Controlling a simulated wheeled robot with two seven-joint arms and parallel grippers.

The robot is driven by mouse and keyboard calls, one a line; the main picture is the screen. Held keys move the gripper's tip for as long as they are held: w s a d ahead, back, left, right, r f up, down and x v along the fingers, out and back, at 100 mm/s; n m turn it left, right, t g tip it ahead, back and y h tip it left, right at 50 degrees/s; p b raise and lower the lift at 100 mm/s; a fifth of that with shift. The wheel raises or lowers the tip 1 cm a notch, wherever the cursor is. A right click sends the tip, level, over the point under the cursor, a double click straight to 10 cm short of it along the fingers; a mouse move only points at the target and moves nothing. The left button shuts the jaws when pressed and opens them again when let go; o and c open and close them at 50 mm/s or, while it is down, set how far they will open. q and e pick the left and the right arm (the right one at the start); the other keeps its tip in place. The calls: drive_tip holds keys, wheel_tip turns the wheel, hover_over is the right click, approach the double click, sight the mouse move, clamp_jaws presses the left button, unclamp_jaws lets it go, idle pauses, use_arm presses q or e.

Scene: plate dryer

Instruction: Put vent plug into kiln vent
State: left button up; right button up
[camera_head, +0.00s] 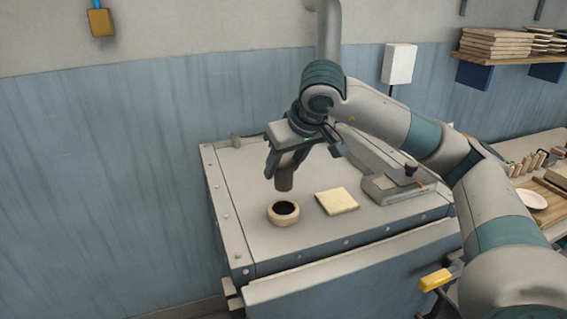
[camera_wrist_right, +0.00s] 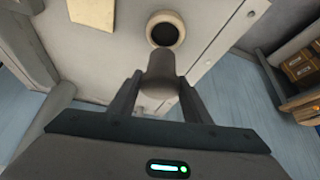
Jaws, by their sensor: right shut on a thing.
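My right gripper (camera_head: 284,172) is shut on the vent plug (camera_head: 286,181), a brown-grey tapered cylinder pointing down. The plug hangs above the kiln top, clear of it. The kiln vent (camera_head: 283,222) is a pale round collar with a dark hole on the kiln's top, just below the plug in the head view. In the right wrist view, the plug (camera_wrist_right: 161,72) sits between both fingers of the gripper (camera_wrist_right: 160,98). The vent (camera_wrist_right: 165,29) shows just beyond the plug's far end there, its hole uncovered. My left gripper is not in view.
A yellowish square pad (camera_head: 337,201) lies on the kiln top (camera_head: 325,240) right of the vent. A grey metal fixture with a dark knob (camera_head: 395,185) stands further right. A side table holds a white plate (camera_head: 531,199) and small items. The kiln top left of the vent is clear.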

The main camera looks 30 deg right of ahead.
sight(284, 181)
drive_tip(key=shift+f+b, duration=0.45)
drive_tip(key=shift+f, duration=0.45)
drive_tip(key=shift+f+b, duration=0.6)
drive_tip(key=shift+f, duration=0.65)
drive_tip(key=shift+f+b, duration=1.65)
drive_tip(key=shift+b, duration=0.2)
drive_tip(key=o, duration=1.2)
drive_tip(key=shift+f, duration=0.1)
